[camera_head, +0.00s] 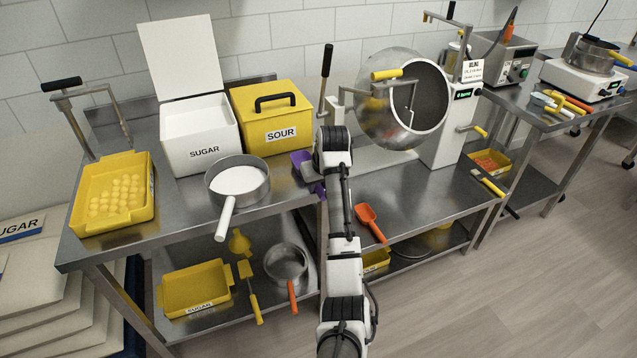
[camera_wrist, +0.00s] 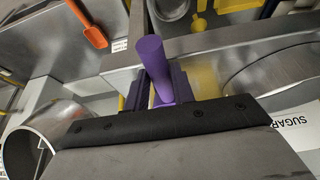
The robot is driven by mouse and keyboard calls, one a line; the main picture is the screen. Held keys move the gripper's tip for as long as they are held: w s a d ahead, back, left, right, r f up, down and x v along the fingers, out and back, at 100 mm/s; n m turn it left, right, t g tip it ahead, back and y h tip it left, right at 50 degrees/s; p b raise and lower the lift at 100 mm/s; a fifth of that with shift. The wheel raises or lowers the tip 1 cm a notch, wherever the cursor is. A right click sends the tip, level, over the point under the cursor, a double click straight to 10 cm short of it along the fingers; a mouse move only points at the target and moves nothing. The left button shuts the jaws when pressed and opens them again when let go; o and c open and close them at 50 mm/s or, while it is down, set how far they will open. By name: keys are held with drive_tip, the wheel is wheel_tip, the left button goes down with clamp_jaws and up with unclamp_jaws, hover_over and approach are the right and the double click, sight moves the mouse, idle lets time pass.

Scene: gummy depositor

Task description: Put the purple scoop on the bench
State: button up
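The purple scoop (camera_head: 299,160) shows in the head view only as purple bits beside and below my gripper (camera_head: 311,172); my arm hides the rest. In the wrist view its purple handle (camera_wrist: 152,62) stands out between the two dark fingers of my gripper (camera_wrist: 160,88), which look closed on it. The scoop's bowl is hidden there. My gripper is over the steel bench (camera_head: 290,197), right of the yellow SOUR box. I cannot tell whether the scoop touches the bench.
The SOUR box (camera_head: 270,128), white SUGAR bin (camera_head: 200,140) and sugar pan (camera_head: 240,182) stand to the left. The round drum (camera_head: 372,120) is behind right. An orange scoop (camera_head: 370,222) lies to the right, with bare steel beside it.

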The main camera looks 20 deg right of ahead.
drive_tip(key=o, duration=0.3)
drive_tip(key=shift+r, duration=0.1)
drive_tip(key=v, duration=1.2)
drive_tip(key=shift+r, duration=0.1)
